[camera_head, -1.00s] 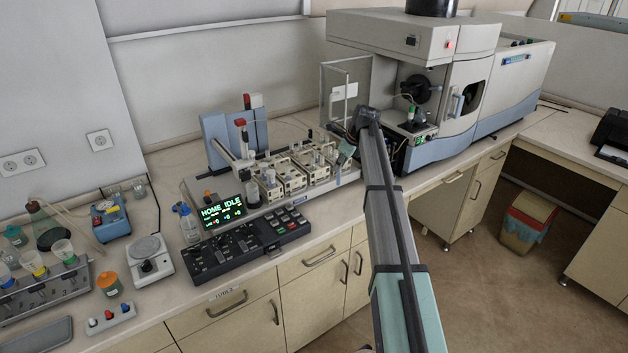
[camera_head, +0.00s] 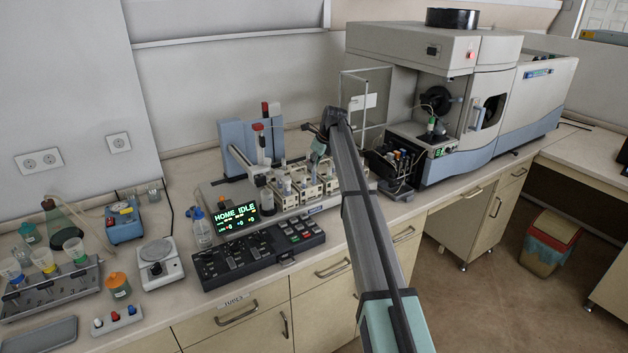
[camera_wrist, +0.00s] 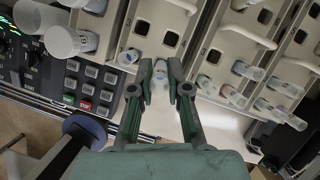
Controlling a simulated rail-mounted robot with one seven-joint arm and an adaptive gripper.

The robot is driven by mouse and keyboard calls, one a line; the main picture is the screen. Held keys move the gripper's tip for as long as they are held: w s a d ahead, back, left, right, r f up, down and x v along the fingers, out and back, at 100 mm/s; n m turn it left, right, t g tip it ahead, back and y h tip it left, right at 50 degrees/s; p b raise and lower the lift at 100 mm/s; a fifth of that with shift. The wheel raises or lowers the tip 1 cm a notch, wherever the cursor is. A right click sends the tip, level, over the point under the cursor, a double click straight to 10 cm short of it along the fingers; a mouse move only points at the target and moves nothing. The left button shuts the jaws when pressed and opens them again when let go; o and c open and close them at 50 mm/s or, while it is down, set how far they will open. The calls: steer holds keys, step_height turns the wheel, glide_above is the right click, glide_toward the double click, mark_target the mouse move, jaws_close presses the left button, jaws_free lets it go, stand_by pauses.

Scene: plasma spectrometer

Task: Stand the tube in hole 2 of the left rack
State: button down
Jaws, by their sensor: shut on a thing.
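My gripper (camera_wrist: 165,75) is shut on a tube (camera_wrist: 160,68), a pale cylinder with a bluish tint seen nearly end-on between the fingertips. In the head view my gripper (camera_head: 320,145) is above the row of cream racks, and the tube cannot be made out there. The left rack (camera_head: 282,203) is at the left end of the row. In the wrist view the left rack (camera_wrist: 152,45) lies ahead of the fingers, with a tube standing at its left edge. The fingertips appear near the racks' front edge.
Several tubes (camera_wrist: 205,82) stand in the racks right of my fingers. Larger clear cylinders (camera_wrist: 65,40) and a keypad (camera_wrist: 90,85) are to the left. A red-capped vertical post (camera_head: 260,145) rises behind the racks' left end. The spectrometer (camera_head: 430,75) stands to the right.

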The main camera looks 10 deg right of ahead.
mark_target(314, 183)
steer(key=shift+f+b, duration=1.25)
steer(key=shift+f, duration=1.35)
steer(key=shift+f, duration=0.1)
steer(key=c, duration=1.1)
jaws_free()
steer(key=shift+c, duration=0.2)
steer(key=b+v, duration=0.3)
steer(key=v, duration=0.9)
steer(key=shift+a, duration=0.1)
